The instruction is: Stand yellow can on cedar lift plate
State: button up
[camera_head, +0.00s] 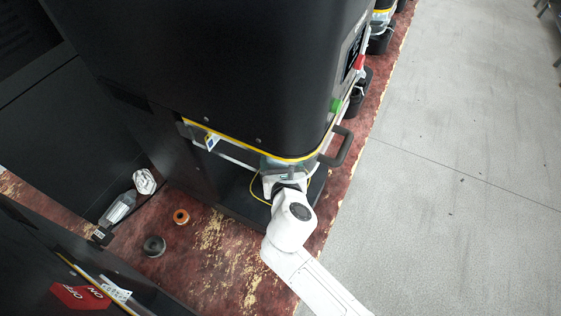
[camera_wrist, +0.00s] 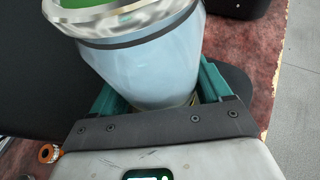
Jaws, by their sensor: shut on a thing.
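My gripper (camera_head: 285,172) reaches in under the front edge of a tall black machine in the head view. In the wrist view its teal fingers (camera_wrist: 160,92) are shut on a pale blue can-like cylinder (camera_wrist: 140,68) with a silver rim and green at its top. A dark band runs below the rim, and the lower end is hidden by the gripper. A small yellowish sliver shows beside the right finger. I see no clearly yellow can. I cannot make out the cedar lift plate; the place around my gripper is partly covered by the machine.
The black machine (camera_head: 220,75) has yellow trim and a dark side handle (camera_head: 342,146). On the worn red floor lie an orange ring (camera_head: 181,216), a dark ring (camera_head: 154,246) and a clear bottle (camera_head: 118,208). Open grey floor (camera_head: 460,180) is to the right.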

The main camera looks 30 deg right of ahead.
jog(key=o, duration=1.4)
jog(key=shift+f, duration=0.1)
jog(key=shift+o, duration=0.2)
